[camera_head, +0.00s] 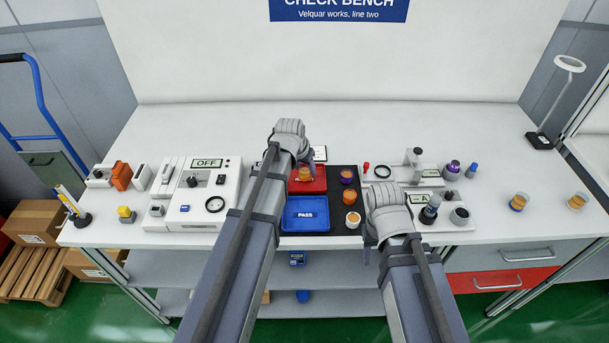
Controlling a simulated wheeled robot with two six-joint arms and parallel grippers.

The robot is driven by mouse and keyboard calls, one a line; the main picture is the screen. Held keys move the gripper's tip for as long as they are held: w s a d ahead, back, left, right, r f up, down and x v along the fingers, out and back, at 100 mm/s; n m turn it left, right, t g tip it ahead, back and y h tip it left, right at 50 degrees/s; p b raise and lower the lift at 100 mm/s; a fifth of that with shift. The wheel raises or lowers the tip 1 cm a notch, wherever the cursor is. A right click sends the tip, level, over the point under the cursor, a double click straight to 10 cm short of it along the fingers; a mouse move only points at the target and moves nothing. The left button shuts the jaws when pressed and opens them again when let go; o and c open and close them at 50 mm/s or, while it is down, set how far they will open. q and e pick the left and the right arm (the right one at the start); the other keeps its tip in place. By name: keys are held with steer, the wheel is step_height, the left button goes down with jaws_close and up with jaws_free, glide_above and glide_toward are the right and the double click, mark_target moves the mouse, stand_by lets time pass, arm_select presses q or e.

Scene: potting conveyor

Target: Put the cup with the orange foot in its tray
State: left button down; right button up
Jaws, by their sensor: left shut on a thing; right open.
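My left gripper (306,166) is shut on a small orange-tan cup (304,175) at the red tray (320,187). The gripper hides part of the cup. I cannot tell its foot colour or whether it touches the tray floor. The blue tray (305,223), marked PASS, lies just in front of the red one and looks empty. A purple cup with an orange top (347,177) and a pale cup with an orange top (353,221) stand on the black mat (342,238). My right gripper (371,248) is open near the bench's front edge, right of the mat.
Two more cups (519,202) (578,202) stand apart at the right. A white device marked OFF (206,192) is left of the trays. White fixtures with dark knobs (459,215) stand right of the mat. The back of the bench (400,125) is clear.

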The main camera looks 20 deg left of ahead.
arm_select(q)
steer(key=shift+f, duration=0.65)
arm_select(e)
steer(key=shift+f, duration=0.6)
steer(key=shift+f, duration=0.1)
arm_select(q)
steer(key=shift+f+b, duration=0.25)
steer(key=shift+b, duration=0.15)
steer(key=shift+c, duration=1.4)
jaws_free()
steer(key=shift+r, duration=0.1)
steer(key=shift+p+v, duration=0.8)
steer(key=shift+p, duration=0.05)
steer(key=d+p+v, duration=0.1)
steer(key=p+v, duration=0.9)
steer(key=v, duration=0.1)
steer(key=s+d+f+m+g+y, duration=0.1)
steer(key=s+d+g, duration=0.1)
steer(key=s+d, duration=0.4)
steer(key=s+d+g+y, duration=0.1)
steer(key=s+d+g, duration=0.1)
steer(key=s+d, duration=0.5)
steer(key=s, duration=0.6)
steer(key=shift+f+m+g, duration=0.4)
arm_select(e)
step_height(320, 180, up, 11)
